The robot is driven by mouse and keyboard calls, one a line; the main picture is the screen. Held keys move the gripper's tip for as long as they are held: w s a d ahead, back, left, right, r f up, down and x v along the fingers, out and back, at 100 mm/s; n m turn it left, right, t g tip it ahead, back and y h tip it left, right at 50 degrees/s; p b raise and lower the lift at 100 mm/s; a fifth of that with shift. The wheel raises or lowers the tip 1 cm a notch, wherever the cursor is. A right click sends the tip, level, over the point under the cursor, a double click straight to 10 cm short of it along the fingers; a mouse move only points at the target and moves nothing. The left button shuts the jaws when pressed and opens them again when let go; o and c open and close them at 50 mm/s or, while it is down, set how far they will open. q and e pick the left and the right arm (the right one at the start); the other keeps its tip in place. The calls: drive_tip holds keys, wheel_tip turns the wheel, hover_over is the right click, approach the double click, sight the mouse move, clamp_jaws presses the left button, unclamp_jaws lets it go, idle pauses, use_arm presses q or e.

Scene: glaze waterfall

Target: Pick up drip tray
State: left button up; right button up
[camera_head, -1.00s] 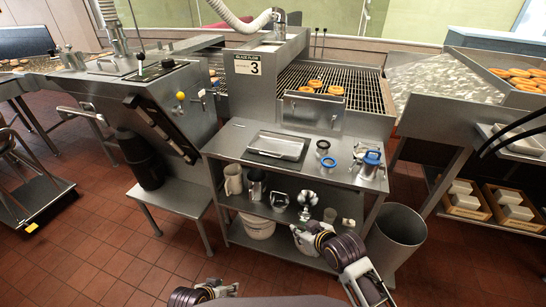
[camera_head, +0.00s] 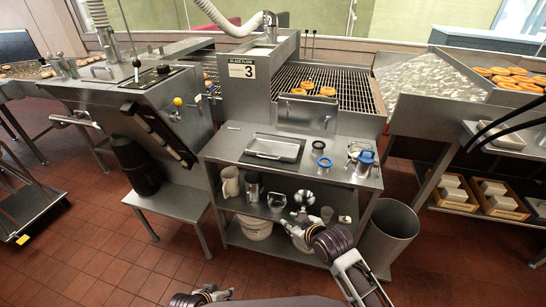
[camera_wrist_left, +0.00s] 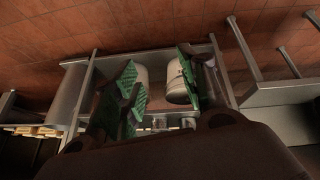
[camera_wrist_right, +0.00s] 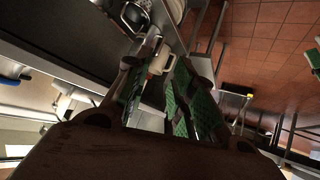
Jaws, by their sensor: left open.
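The drip tray is a shallow rectangular metal tray (camera_head: 275,147) lying on the top of the steel work table (camera_head: 225,150), left of centre in the head view. My left gripper (camera_head: 218,294) shows at the bottom edge of the head view, low in front of the table and well away from the tray. In the left wrist view its green-padded fingers (camera_wrist_left: 160,88) are apart and empty. My right gripper (camera_head: 294,224) is in front of the lower shelf, below table-top height. In the right wrist view its fingers (camera_wrist_right: 158,95) are apart, with shelf items behind them.
On the table top, right of the tray, are a blue ring (camera_head: 324,162), a dark-rimmed cup (camera_head: 318,147) and a blue-lidded container (camera_head: 366,157). Below are a pitcher (camera_head: 229,181) and a white bucket (camera_head: 255,227). A grey bin (camera_head: 391,236) stands to the right.

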use_arm(q)
drive_tip(key=s+a+f+g+y+p, duration=0.15)
drive_tip(key=s+a+f+p, duration=0.35)
drive_tip(key=s+f+p, duration=0.7)
drive_tip(key=s+a+f+g+p, duration=0.1)
drive_tip(key=s+a+f+p, duration=0.1)
drive_tip(key=s, duration=0.7)
drive_tip(key=s+a+f+g+p, duration=0.1)
drive_tip(key=s+a+p, duration=0.3)
drive_tip(key=s, duration=0.5)
drive_tip(key=shift+s+a+f+g+y+p, duration=0.25)
drive_tip(key=shift+f+g+y+p, duration=0.15)
drive_tip(key=shift+f, duration=0.5)
use_arm(e)
drive_tip(key=w+a+r+n+t+y, duration=0.1)
drive_tip(key=w+a+r+n, duration=0.4)
drive_tip(key=w+r+n, duration=0.9)
drive_tip(key=shift+w+n+t, duration=0.4)
drive_tip(key=shift+n+t, duration=0.4)
drive_tip(key=shift+t, duration=0.1)
use_arm(q)
drive_tip(key=shift+w+f, duration=0.1)
use_arm(e)
drive_tip(key=shift+f, duration=0.1)
